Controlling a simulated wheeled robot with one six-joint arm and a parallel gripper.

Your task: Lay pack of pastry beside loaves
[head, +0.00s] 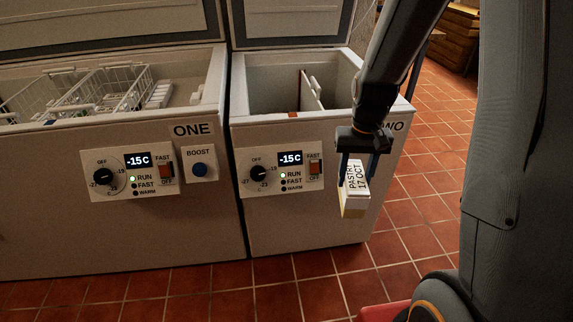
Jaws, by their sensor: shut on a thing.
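The pack of pastry (354,201) is a pale box with a white label reading "PASTRY 17 OCT". My gripper (356,176) points down and is shut on the pack, one dark finger on each side. It holds the pack in the air in front of the right part of freezer TWO (297,216). No loaves are in sight. The floor of freezer TWO is hidden by its front wall.
Freezer ONE (120,245) stands open at left with wire baskets (112,92) inside. Freezer TWO is open too, with an upright divider (312,88) inside. Both raised lids (290,22) are behind. Tiled floor (425,240) is clear at right. A red object (383,312) shows at the bottom edge.

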